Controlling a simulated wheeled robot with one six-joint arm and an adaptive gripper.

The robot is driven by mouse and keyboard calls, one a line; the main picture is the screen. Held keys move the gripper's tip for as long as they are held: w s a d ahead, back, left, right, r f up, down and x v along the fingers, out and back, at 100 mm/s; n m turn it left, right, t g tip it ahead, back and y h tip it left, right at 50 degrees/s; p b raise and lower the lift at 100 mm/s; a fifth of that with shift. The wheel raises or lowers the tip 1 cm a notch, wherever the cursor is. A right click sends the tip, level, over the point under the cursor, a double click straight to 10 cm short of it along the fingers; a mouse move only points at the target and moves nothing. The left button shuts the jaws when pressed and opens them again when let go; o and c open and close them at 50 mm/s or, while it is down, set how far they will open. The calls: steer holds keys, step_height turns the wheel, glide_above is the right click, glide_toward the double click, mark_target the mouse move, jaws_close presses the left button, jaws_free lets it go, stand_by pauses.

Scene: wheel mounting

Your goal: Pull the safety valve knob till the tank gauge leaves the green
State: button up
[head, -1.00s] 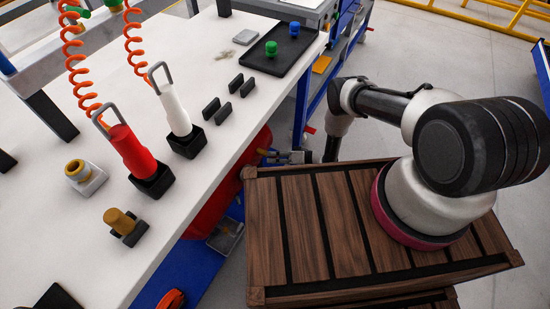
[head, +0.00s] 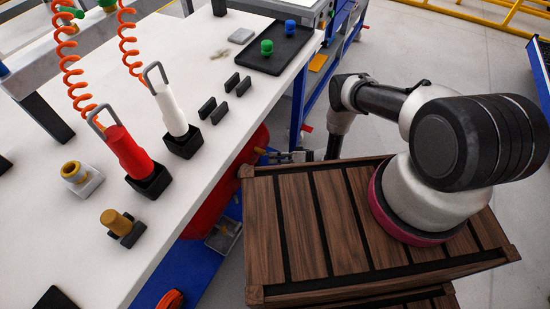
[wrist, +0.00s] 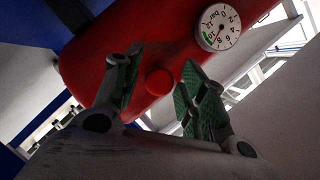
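The red tank (wrist: 150,35) fills the upper middle of the wrist view, and part of it shows under the table's edge in the head view (head: 220,185). Its round red knob (wrist: 159,82) faces the wrist camera. My gripper (wrist: 161,64) is open, with its green-padded fingers on either side of the knob. I see gaps between the pads and the knob; contact is not visible. The white gauge (wrist: 219,27) sits on the tank at upper right, with a green patch at its lower left. The needle is too small to read surely. In the head view my gripper (head: 290,156) is beside the tank.
The white table (head: 210,150) overhangs the tank. On it are a red tool (head: 128,150), a white tool (head: 170,108) and a black tray (head: 275,50) with green and blue pieces. A blue surface (head: 175,272) lies below the table.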

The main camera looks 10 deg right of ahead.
steer(key=shift+d, duration=0.1)
steer(key=v, duration=1.1)
steer(key=shift+d, duration=0.4)
steer(key=shift+s+r, duration=0.1)
